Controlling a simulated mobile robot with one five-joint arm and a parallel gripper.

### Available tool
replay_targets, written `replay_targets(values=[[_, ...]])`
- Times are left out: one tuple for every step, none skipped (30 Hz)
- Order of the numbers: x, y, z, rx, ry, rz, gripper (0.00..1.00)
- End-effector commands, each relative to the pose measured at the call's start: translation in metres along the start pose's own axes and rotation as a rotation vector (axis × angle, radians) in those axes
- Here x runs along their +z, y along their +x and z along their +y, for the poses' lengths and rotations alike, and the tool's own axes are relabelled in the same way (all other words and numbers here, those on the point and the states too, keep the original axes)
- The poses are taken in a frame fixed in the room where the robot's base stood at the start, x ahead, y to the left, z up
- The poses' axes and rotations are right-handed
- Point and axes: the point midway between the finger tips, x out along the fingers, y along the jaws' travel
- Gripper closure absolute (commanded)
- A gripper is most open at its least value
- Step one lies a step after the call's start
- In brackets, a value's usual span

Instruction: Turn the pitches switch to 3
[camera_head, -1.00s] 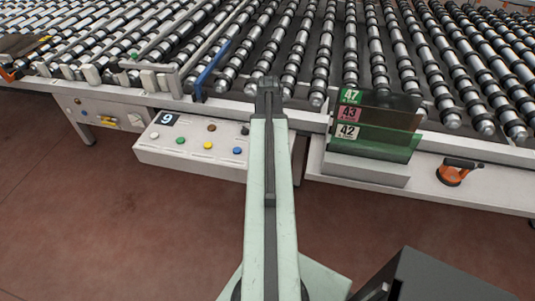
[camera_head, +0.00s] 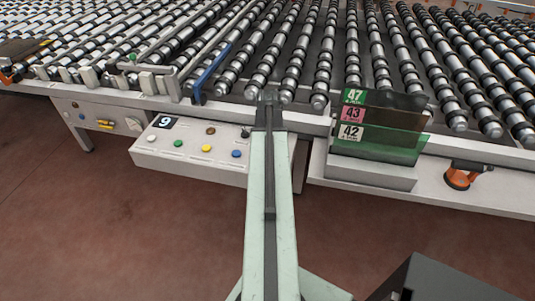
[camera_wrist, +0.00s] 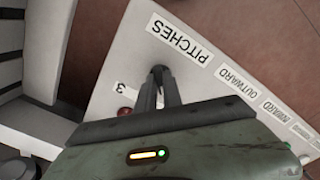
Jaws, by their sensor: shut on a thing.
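The PITCHES label (camera_wrist: 180,39) is on the pale control panel (camera_wrist: 126,50) in the wrist view, upside down and tilted. My gripper (camera_wrist: 160,76) is shut just beside that label, its dark fingers close together on the small dark pitches switch, which they mostly hide. A "3" mark (camera_wrist: 120,86) sits left of the fingers, with a red button (camera_wrist: 124,111) just below it. I cannot read where the switch points. In the head view the panel (camera_head: 190,168) shows beside my arm, which covers its right end and hides my fingers.
OUTWARD (camera_wrist: 237,79) and INWARD (camera_wrist: 273,110) labels run along the panel edge. Roller conveyors fill the back.

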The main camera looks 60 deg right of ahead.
Motion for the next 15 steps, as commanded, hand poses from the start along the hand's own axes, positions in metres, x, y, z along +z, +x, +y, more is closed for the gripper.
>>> replay_targets(values=[[0.0004,0.0001,-0.0003,-0.004,0.007,-0.004,1.00],[0.0003,0.0001,0.0001,-0.004,0.014,-0.004,1.00],[0.0002,0.0001,0.0005,-0.004,0.025,-0.004,1.00],[0.0001,0.0001,0.0007,-0.004,0.034,-0.004,1.00],[0.0000,0.0001,0.0009,-0.004,0.046,-0.004,1.00],[-0.0001,0.0000,0.0011,-0.004,0.065,-0.003,1.00],[-0.0002,0.0000,0.0013,-0.003,0.081,-0.003,1.00],[-0.0002,0.0000,0.0014,-0.003,0.098,-0.003,1.00],[-0.0003,0.0000,0.0016,-0.003,0.125,-0.003,1.00],[-0.0004,-0.0001,0.0017,-0.002,0.146,-0.003,1.00],[-0.0004,-0.0001,0.0018,-0.002,0.169,-0.003,1.00],[-0.0005,-0.0001,0.0019,-0.002,0.202,-0.002,1.00],[-0.0005,-0.0001,0.0020,-0.001,0.228,-0.002,1.00],[-0.0006,-0.0002,0.0021,-0.001,0.256,-0.002,1.00],[-0.0007,-0.0002,0.0022,-0.001,0.292,-0.002,1.00]])
